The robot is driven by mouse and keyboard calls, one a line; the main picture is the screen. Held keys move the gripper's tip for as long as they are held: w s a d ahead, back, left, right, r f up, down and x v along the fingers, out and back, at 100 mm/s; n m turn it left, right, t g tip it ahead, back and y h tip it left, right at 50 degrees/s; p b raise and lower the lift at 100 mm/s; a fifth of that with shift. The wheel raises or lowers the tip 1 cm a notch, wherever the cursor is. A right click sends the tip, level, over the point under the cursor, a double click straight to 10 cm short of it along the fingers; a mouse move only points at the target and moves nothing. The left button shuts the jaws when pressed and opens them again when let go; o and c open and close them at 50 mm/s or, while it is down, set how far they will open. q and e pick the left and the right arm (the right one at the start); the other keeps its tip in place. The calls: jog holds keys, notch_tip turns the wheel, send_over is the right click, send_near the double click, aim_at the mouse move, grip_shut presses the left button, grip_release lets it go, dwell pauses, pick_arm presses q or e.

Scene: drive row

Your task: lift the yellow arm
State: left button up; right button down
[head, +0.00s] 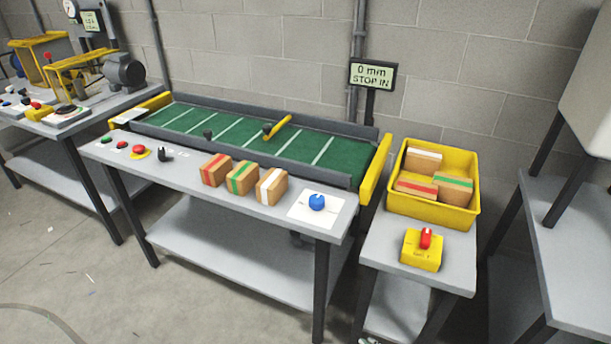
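A short yellow arm (279,127) is at the far side of the green belt (235,131), right of its middle. It slants from the grey back rail toward the belt, with a small dark knob (267,128) at its near end. I cannot tell whether it touches the belt. A small display (373,75) behind the belt reads "0 mm STOP IN". A longer yellow bar (375,170) stands at the belt's right end. Neither of my grippers is in view.
Three striped boxes (241,177), a blue knob (316,202) and buttons (122,144) line the table's front. A yellow crate (473,214) with boxes and a yellow switch box (421,251) stand right. Machinery (125,71) is left. Floor (60,235) in front looks mostly clear.

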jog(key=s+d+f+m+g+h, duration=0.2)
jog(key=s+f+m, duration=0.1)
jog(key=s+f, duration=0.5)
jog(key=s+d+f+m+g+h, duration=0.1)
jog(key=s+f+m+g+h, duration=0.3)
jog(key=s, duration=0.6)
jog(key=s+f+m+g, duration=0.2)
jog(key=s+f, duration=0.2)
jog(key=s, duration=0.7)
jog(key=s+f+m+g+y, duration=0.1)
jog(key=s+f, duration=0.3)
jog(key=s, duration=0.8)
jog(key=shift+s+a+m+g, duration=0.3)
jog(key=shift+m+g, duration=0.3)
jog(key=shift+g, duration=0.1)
